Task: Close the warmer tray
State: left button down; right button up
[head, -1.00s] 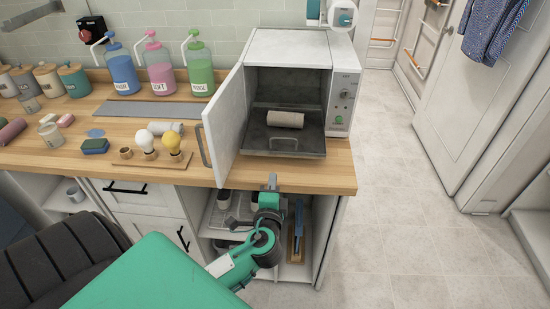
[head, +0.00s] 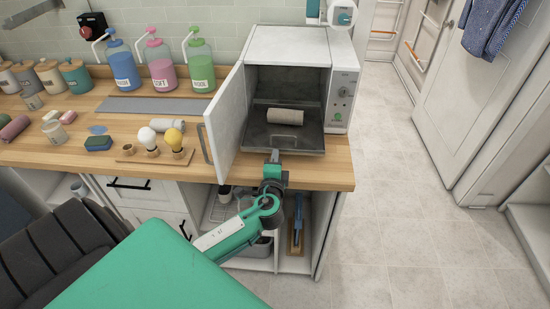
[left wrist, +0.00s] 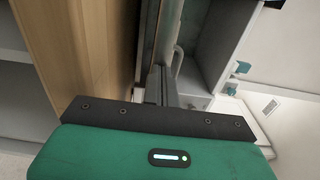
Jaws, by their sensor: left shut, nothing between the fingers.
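The warmer is a white box oven (head: 290,48) on the right end of the counter, its door (head: 222,125) swung open to the left. Its dark tray (head: 257,134) is pulled out at the front, with a rolled beige towel (head: 285,116) lying on it. My left gripper (head: 274,156) is shut and empty, at the tray's front edge, covering the place where the tray handle was seen. In the left wrist view the shut fingers (left wrist: 162,82) are close beside a curved handle (left wrist: 177,61); I cannot tell whether they touch. My right gripper is not in view.
The open door stands left of my left gripper. Light bulbs on a wooden holder (head: 153,155), a green-blue sponge (head: 98,143) and pump bottles (head: 201,65) are on the counter (head: 60,158). An open shelf lies below. The floor (head: 400,220) to the right is clear.

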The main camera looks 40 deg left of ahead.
aim_at(278, 122)
pick_arm(q)
jog(key=shift+w+a, duration=0.35)
jog(key=shift+w, duration=0.2)
jog(key=b+x, duration=0.5)
jog(key=x, duration=1.2)
jog(key=shift+d, duration=0.15)
jog(key=shift+r+b, duration=0.25)
jog(key=shift+b, duration=0.05)
jog(key=shift+r, duration=0.1)
